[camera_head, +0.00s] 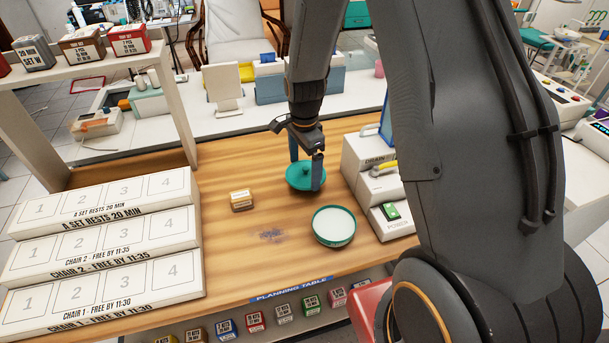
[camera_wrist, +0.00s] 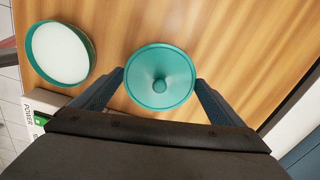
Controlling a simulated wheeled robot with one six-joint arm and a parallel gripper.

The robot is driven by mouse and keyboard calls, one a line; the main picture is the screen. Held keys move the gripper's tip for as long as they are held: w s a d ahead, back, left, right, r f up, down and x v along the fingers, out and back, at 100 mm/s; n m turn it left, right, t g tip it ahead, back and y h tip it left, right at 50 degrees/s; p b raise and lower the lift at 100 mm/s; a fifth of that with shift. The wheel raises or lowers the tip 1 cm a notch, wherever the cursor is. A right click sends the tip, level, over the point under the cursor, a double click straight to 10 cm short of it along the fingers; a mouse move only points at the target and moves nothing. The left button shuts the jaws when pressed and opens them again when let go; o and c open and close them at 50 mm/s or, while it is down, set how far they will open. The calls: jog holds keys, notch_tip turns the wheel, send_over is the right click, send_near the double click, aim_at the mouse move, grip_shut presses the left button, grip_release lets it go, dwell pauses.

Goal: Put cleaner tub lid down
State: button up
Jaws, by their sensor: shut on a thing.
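The cleaner tub lid (camera_head: 300,184) is a round teal disc with a knob in its middle. My gripper (camera_head: 306,173) is shut on it, one finger at each side of the rim. In the wrist view, the lid (camera_wrist: 145,88) is level between the fingertips of my gripper (camera_wrist: 160,84), knob facing the camera. It is over the wooden table; I cannot tell whether it touches the wood. The cleaner tub (camera_head: 334,227), teal with a white inside, stands open nearer the front, right of the lid. It also shows at the wrist view's upper left (camera_wrist: 60,55).
A small tan box (camera_head: 241,201) sits left of the lid. A dark speckled smudge (camera_head: 272,236) marks the wood left of the tub. The white drain unit (camera_head: 366,170) stands to the right. Numbered white steps (camera_head: 100,245) fill the left side. Bare wood (camera_head: 225,250) lies between.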

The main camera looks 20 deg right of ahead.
aim_at(304, 171)
jog(key=shift+f+p, duration=0.55)
jog(key=shift+f, duration=1.45)
jog(key=shift+f, duration=0.15)
jog(key=o, duration=0.7)
